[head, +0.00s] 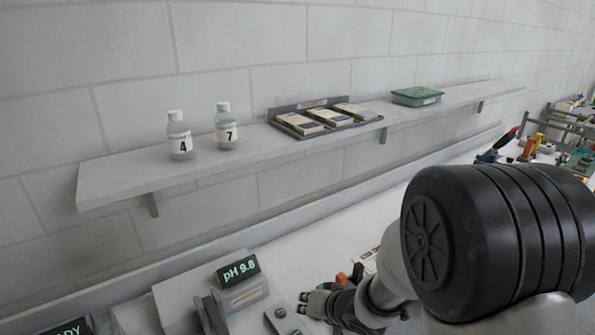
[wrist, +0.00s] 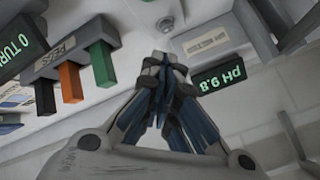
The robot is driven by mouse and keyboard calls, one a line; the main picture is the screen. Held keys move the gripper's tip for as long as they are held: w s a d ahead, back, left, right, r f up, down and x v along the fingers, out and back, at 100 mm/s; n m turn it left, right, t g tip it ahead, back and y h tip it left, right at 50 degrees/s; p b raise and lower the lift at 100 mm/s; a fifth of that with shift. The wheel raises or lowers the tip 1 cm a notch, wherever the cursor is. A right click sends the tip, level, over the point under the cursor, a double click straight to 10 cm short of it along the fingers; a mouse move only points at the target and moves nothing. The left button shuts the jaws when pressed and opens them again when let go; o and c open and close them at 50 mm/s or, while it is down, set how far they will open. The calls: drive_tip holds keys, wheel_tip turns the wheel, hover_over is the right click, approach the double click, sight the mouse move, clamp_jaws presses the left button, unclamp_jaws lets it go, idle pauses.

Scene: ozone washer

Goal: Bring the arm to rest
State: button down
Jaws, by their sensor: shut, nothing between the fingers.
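My gripper (wrist: 165,62) shows in the wrist view with its fingers closed together and nothing between them. In the head view my gripper (head: 318,303) is low in the picture, right of the pH display and above the bench. My arm reaches to it from the lower right, and a large black joint covers part of the bench there.
A wall shelf (head: 110,185) holds bottle 4 (head: 179,136), bottle 7 (head: 226,127), a tray of packets (head: 322,118) and a green box (head: 416,96). Coloured pegs (wrist: 70,82) stand near my gripper in the wrist view.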

drive_tip(key=s+d+r+h, duration=0.3)
drive_tip(key=d+r, duration=0.3)
drive_tip(key=r, duration=0.1)
drive_tip(key=s+d+r+h, duration=0.3)
drive_tip(key=s+d+r, duration=0.1)
drive_tip(key=d+r, duration=0.3)
drive_tip(key=s+a+r+n+g, duration=0.1)
drive_tip(key=s+r, duration=0.3)
drive_tip(key=s, duration=1.5)
drive_tip(key=shift+s+g+y, duration=0.3)
drive_tip(key=shift+g+y, duration=0.1)
drive_tip(key=shift+g, duration=0.5)
